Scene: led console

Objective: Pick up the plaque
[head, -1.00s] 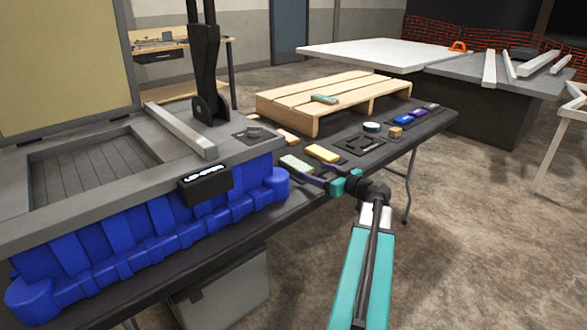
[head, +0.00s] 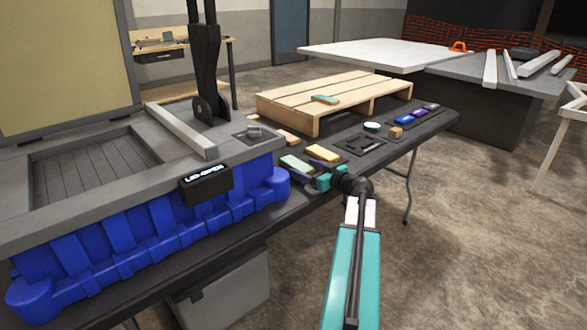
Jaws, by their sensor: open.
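A small black plaque (head: 206,184) with white lettering sits at the front edge of the grey-topped blue console, at left of centre in the head view. I take this to be the plaque, though its lettering is too small to read surely. My gripper (head: 309,178) is open, low over the black table's front edge, to the right of the plaque and clearly apart from it. Its dark fingers are small and hard to make out against the table. I see nothing between them.
The blue console (head: 150,228) fills the left. A pale green block (head: 297,164) and a yellow block (head: 323,153) lie close to my gripper. A wooden pallet (head: 330,95) stands behind. Several small items lie along the black table to the right.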

